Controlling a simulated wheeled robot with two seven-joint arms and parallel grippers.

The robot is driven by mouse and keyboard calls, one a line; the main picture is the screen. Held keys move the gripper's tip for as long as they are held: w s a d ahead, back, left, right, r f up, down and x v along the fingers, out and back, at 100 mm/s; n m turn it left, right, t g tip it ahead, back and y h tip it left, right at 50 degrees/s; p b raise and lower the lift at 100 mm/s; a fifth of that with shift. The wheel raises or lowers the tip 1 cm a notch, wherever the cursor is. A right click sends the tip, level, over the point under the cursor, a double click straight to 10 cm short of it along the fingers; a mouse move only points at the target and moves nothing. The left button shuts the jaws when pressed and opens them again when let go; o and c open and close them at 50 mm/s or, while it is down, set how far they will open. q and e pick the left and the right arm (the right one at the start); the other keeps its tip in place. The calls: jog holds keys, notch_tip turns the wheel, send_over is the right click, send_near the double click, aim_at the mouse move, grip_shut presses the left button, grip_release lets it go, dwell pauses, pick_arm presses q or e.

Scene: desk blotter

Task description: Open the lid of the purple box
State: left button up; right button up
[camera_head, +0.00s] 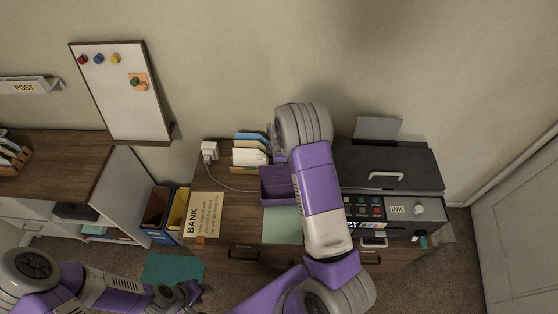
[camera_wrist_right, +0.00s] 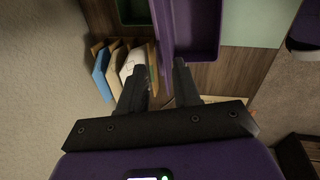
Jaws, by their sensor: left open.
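The purple box (camera_head: 276,187) stands on the desk near the middle of the head view, partly hidden by my right arm. In the right wrist view the purple box (camera_wrist_right: 195,30) shows a rimmed, recessed purple surface; I cannot tell whether this is its inside or the lid. My right gripper (camera_wrist_right: 160,68) is at the box's edge, fingers apart, with a purple edge showing between them; contact is unclear. It is hidden in the head view. My left gripper (camera_head: 187,293) is open and empty, low at the left, away from the box.
A file rack (camera_head: 249,150) with envelopes stands beside the box at the back. A printer (camera_head: 385,165) stands at the right. A BANK letter (camera_head: 204,213) and a pale green sheet (camera_head: 283,226) lie at the front. Bins (camera_head: 165,212) stand left of the desk.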

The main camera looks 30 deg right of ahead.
jog(key=w+v, duration=0.1)
jog(key=v, duration=0.3)
send_over(278, 169)
jog(key=s+a, duration=0.1)
jog(key=s, duration=0.2)
jog(key=shift+w+r, duration=0.2)
jog(key=shift+r, duration=0.15)
jog(key=shift+f+b, duration=0.15)
jog(key=shift+b, duration=0.2)
jog(key=c, duration=0.4)
jog(key=s+b, duration=0.1)
jog(key=b, duration=0.2)
jog(key=s+f+m+t+y+b, duration=0.1)
jog(key=b, duration=0.3)
jog(key=s+d+t+y+b, duration=0.1)
jog(key=s+b, duration=0.1)
jog(key=b, duration=0.1)
jog(key=shift+f+m+b, duration=0.3)
jog(key=shift+f+b, duration=0.1)
grip_shut()
jog(key=s+a+t+b, duration=0.1)
jog(key=s+t+b, duration=0.2)
jog(key=s+b, duration=0.55)
jog(key=w+f+b, duration=0.3)
jog(key=w+f, duration=0.3)
jog(key=w, duration=0.5)
jog(key=shift+w+d+t, duration=0.25)
jog(key=shift+w+t, duration=0.05)
